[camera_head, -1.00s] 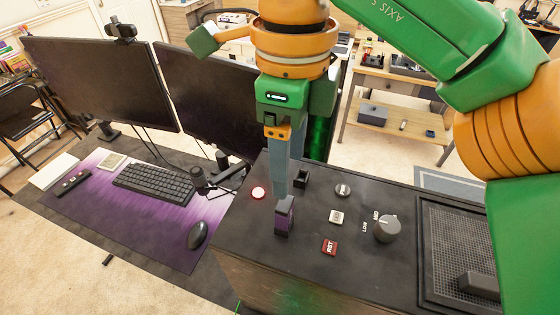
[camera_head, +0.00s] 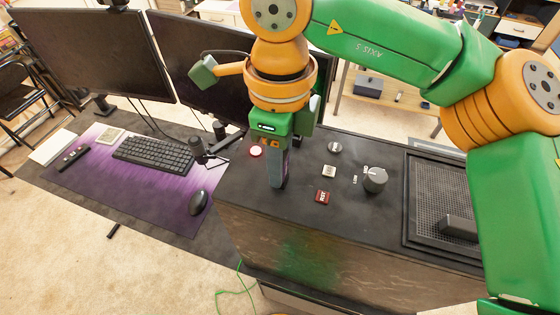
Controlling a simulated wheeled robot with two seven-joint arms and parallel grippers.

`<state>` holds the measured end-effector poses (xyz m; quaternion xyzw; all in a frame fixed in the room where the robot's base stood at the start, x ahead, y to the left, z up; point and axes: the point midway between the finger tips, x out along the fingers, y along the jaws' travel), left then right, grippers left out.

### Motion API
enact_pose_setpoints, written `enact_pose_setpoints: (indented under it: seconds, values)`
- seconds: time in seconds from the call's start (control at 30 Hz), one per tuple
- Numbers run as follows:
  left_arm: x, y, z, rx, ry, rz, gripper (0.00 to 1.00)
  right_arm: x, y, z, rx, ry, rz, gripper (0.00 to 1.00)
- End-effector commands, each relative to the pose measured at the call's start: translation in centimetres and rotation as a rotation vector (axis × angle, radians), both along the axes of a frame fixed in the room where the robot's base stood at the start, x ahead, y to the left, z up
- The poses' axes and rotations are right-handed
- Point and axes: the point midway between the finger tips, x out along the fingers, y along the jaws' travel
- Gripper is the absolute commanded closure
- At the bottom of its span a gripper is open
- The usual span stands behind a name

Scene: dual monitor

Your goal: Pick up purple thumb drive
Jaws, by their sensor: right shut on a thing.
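My right gripper (camera_head: 278,180) points down over the dark desk unit, its grey fingers shut on the purple thumb drive (camera_head: 285,165). Only a narrow purple strip of the drive shows between and beside the fingers; the rest is hidden by them. I cannot tell whether the drive still touches the surface. My left gripper is not in view.
The black-topped unit (camera_head: 240,200) carries a lit round button (camera_head: 256,151), a white key (camera_head: 329,171), a red key (camera_head: 322,196), a knob (camera_head: 375,180) and a mesh panel (camera_head: 430,205). Two monitors (camera_head: 95,55), a keyboard (camera_head: 153,155) and a mouse (camera_head: 199,202) are at left.

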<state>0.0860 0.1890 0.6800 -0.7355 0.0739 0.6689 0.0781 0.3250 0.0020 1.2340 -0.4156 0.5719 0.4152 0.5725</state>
Motion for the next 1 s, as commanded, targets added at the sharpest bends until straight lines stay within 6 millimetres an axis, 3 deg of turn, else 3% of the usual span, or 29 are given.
enact_pose_setpoints:
  seconds: [0.3,0.37,0.6,0.7,1.0]
  values:
    - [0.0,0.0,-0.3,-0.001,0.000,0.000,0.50,0.1,0.1,0.9,0.002,-0.003,-0.003,1.00]
    - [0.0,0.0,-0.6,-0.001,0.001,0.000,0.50,0.1,0.1,1.9,0.003,-0.005,-0.003,1.00]
    - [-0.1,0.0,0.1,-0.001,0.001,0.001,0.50,0.0,0.0,8.3,-0.001,-0.004,-0.004,1.00]
    - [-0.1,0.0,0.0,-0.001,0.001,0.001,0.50,0.0,0.0,9.3,-0.006,-0.001,-0.003,1.00]
    - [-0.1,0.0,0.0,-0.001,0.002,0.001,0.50,0.0,0.0,10.1,0.000,-0.001,0.001,1.00]
